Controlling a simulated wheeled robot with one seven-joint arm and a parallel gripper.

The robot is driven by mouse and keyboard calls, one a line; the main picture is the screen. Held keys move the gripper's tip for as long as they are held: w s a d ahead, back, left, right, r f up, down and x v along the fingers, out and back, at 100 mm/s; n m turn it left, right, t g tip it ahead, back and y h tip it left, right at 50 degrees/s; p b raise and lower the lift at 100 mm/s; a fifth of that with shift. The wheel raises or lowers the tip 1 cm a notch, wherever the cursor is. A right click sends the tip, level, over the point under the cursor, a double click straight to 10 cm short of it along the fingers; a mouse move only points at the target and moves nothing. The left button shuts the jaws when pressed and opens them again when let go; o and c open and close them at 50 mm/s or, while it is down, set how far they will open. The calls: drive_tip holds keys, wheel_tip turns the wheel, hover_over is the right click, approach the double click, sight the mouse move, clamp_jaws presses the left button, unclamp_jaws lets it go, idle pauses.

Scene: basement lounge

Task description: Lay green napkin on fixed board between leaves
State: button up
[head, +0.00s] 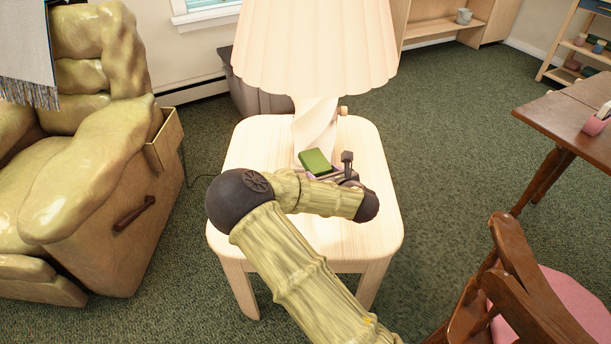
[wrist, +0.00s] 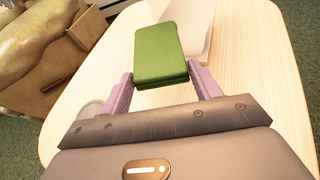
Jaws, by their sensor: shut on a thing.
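The green napkin (head: 315,160) is a folded, flat, block-like piece. It is held in my gripper (head: 327,174) above the light wooden side table, close to the lamp base. In the wrist view the napkin (wrist: 161,52) sits between the two purple fingers of my gripper (wrist: 160,82), which are shut on it. A brown wooden table (head: 565,118) stands at the right edge of the head view, with a seam across its top. Only part of it shows, and I cannot tell which part is the fixed board.
The side table (head: 240,200) carries a large lamp (head: 315,45). A pink roll (head: 597,120) lies on the brown table. A wooden chair (head: 530,280) with a pink seat stands in front of it. An armchair (head: 80,170) is at left. Green carpet between the tables is clear.

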drive_tip(key=shift+f+b, duration=0.9)
drive_tip(key=shift+f, duration=1.55)
drive_tip(key=shift+f+b, duration=1.05)
drive_tip(key=shift+f, duration=1.45)
drive_tip(key=shift+f, duration=0.15)
drive_tip(key=o, duration=0.9)
drive_tip(key=shift+o, duration=0.2)
